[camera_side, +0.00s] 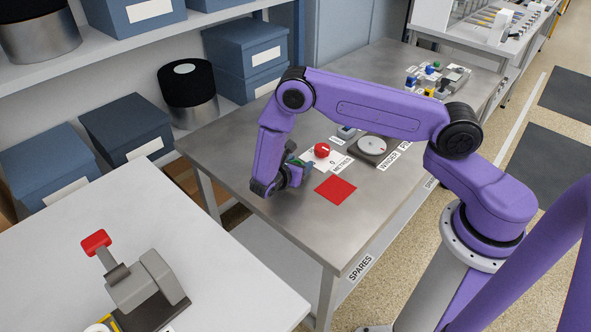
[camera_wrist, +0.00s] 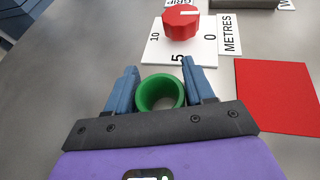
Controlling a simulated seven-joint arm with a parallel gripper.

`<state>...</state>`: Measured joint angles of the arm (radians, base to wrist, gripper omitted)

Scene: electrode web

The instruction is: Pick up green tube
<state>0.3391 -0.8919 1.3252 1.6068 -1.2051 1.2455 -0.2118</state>
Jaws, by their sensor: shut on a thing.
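The green tube (camera_wrist: 160,92) stands between the two blue fingers of my gripper (camera_wrist: 160,88) in the wrist view, its open round end facing the camera. The fingers are shut on it from left and right. In the side view my gripper (camera_side: 297,172) is low over the metal table, and a bit of green tube (camera_side: 298,162) shows at the fingers. I cannot tell whether the tube touches the table.
A red knob (camera_wrist: 181,20) on a white scale card marked METRES is just beyond the tube. A flat red square (camera_wrist: 275,95) lies to the right. A grey round dial (camera_side: 371,146) is farther back. Bare metal table lies to the left.

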